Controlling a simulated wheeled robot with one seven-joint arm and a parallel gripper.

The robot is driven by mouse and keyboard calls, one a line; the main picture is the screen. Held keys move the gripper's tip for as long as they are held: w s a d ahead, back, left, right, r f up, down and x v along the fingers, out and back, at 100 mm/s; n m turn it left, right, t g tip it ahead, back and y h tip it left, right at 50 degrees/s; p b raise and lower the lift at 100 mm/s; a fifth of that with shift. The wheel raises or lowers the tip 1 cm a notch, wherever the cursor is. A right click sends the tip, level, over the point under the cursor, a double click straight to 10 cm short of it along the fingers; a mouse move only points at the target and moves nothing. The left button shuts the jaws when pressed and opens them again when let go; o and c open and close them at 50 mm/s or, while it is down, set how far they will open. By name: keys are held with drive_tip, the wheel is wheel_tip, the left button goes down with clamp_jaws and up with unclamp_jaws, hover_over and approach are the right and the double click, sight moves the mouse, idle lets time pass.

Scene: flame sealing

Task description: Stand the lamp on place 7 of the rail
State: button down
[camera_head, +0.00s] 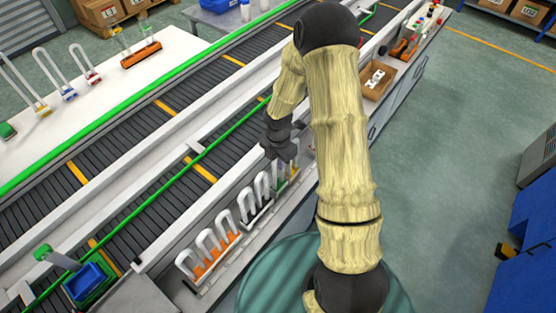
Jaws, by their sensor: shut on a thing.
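My gripper (279,146) is at the end of my arm, low over the far end of a rail (222,250) on the front ledge. Its fingers are small and partly hidden by my arm. It is shut on a pale thing, seemingly a lamp (290,154), little of which shows. I cannot tell whether this lamp touches the rail. Several white U-shaped lamps (205,242) stand upright in a row along the rail, the near ones over orange parts. The place numbers are not readable.
A dark-slatted conveyor (130,130) with green edges runs behind the rail. More lamps (52,75) stand on a white table at the left. A blue tray (88,281) is at the lower left. A cardboard box (377,80) lies right of my arm.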

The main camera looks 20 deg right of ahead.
drive_tip(key=shift+f, duration=0.4)
idle(0.4)
drive_tip(key=c, duration=1.3)
unclamp_jaws()
drive_tip(key=shift+r, duration=0.1)
wheel_tip(320, 180, up, 17)
drive_tip(key=b, duration=0.1)
drive_tip(key=shift+r, duration=0.15)
wheel_tip(320, 180, up, 9)
drive_tip(key=p, duration=1)
idle(0.3)
